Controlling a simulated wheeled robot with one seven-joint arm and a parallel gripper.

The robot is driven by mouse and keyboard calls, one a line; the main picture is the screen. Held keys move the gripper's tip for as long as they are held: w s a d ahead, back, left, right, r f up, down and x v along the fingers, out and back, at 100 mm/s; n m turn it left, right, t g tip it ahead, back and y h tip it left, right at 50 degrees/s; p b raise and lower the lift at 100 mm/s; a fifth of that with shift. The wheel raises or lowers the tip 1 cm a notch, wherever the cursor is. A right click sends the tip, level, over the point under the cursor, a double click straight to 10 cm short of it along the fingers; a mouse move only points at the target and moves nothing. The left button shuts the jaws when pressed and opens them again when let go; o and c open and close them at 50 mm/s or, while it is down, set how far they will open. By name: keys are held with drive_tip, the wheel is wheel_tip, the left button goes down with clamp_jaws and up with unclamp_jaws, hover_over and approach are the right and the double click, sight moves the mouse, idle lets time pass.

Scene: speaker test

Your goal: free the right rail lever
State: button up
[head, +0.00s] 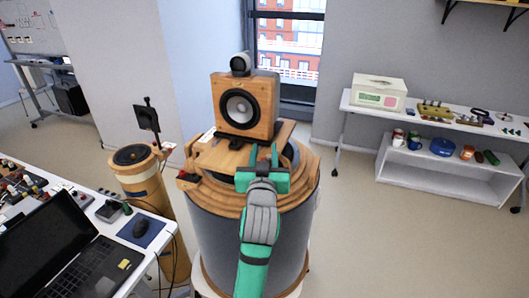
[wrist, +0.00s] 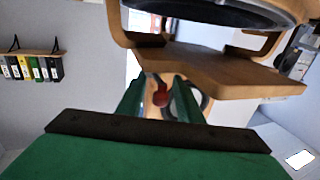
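My gripper (head: 264,150) is in front of the wooden rail stand under the speaker, its two green fingers pointing up and apart. In the wrist view the open fingers (wrist: 159,88) have a red lever knob (wrist: 160,97) showing between them, below the wooden board (wrist: 215,72). Gaps show beside the knob, and I cannot tell how deep it sits between the fingers. In the head view that lever is hidden. A small red part (head: 182,174) shows at the stand's left side. The wooden speaker (head: 246,106) stands upright on the board.
The stand rests on a large grey drum (head: 222,240) with a wooden rim. A smaller wooden cylinder (head: 138,172) stands to the left, near a desk with a laptop (head: 60,250). A white bench (head: 425,112) is at the right. Floor is clear between drum and bench.

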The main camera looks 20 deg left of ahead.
drive_tip(key=shift+c, duration=0.6)
clamp_jaws()
drive_tip(key=shift+d+n+y, duration=0.1)
drive_tip(key=shift+n+y, duration=0.2)
drive_tip(key=shift+y, duration=0.1)
drive_tip(key=n+g+y, duration=0.2)
drive_tip(key=y, duration=0.1)
drive_tip(key=shift+s+d, duration=0.1)
drive_tip(key=shift+d, duration=0.1)
drive_tip(key=n+g+y, duration=0.4)
drive_tip(key=y, duration=0.1)
drive_tip(key=shift+s+d, duration=0.1)
drive_tip(key=shift+d, duration=0.1)
drive_tip(key=n+g+y, duration=0.1)
drive_tip(key=n+g, duration=0.1)
drive_tip(key=n+g+y, duration=0.2)
drive_tip(key=g, duration=0.1)
drive_tip(key=shift+s+d+r, duration=0.1)
drive_tip(key=shift+n+g+y, duration=0.6)
drive_tip(key=shift+n+g, duration=1)
drive_tip(key=shift+g, duration=0.8)
drive_tip(key=shift+s+g, duration=0.1)
drive_tip(key=shift+g, duration=0.2)
